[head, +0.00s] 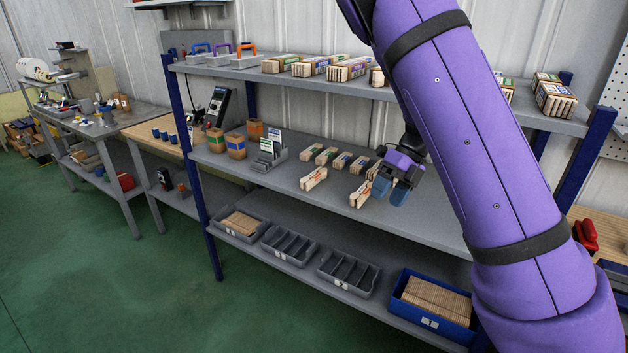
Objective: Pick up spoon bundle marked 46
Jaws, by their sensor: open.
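Several small wrapped stick bundles lie on the middle shelf (290,187) of the rack. Another bundle (360,194) lies just left of my gripper. More bundles sit in a row behind, one of them here (342,160). The markings are too small to read, so I cannot tell which bundle is marked 46. My gripper (386,196) is open, with blue fingertips, above the shelf's front part beside the bundle. Its fingers look empty. My purple arm hides the shelf's right part.
A grey card holder (268,158) and brown boxes (236,146) stand left on the middle shelf. Larger bundles (348,68) line the top shelf. Below are grey trays (347,273) and a blue bin of sticks (433,302). Blue rack posts (195,165) bound the shelves.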

